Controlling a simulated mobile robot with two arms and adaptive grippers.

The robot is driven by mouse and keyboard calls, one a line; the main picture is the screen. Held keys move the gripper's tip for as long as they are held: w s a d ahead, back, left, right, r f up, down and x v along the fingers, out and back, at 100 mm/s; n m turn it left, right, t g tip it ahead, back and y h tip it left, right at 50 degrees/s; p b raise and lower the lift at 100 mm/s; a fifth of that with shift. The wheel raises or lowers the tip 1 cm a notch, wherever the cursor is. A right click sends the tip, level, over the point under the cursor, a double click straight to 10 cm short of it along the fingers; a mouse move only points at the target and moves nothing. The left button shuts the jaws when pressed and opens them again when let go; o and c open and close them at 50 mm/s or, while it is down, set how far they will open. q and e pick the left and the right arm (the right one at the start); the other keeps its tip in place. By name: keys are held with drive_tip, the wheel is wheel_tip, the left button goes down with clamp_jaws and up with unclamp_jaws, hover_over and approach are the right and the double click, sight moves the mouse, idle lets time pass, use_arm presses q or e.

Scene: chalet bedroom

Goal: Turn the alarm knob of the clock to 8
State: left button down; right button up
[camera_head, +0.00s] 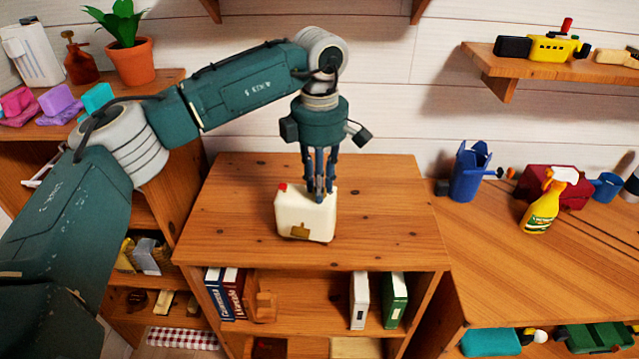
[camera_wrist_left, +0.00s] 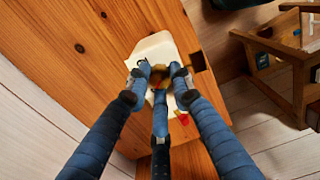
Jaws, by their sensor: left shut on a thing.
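In the left wrist view the gripper's fingers (camera_wrist_left: 158,86) close around a small orange-brown knob (camera_wrist_left: 157,76) on the cream clock (camera_wrist_left: 152,47). The fingers hide most of the knob. I cannot read any numbers or the knob's setting. My right gripper is not in view.
The cabinet top around the clock is clear, and books (camera_head: 396,300) stand on the shelf below. At right, a desk (camera_head: 480,250) holds a yellow spray bottle (camera_head: 541,205) and a blue cup (camera_head: 468,175). A potted plant (camera_head: 133,62) stands at upper left.

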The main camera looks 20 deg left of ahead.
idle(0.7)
use_arm(q)
drive_tip(key=c, duration=1.5)
unclamp_jaws()
wheel_tip(320, 180, up, 12)
drive_tip(key=shift+r, duration=0.1)
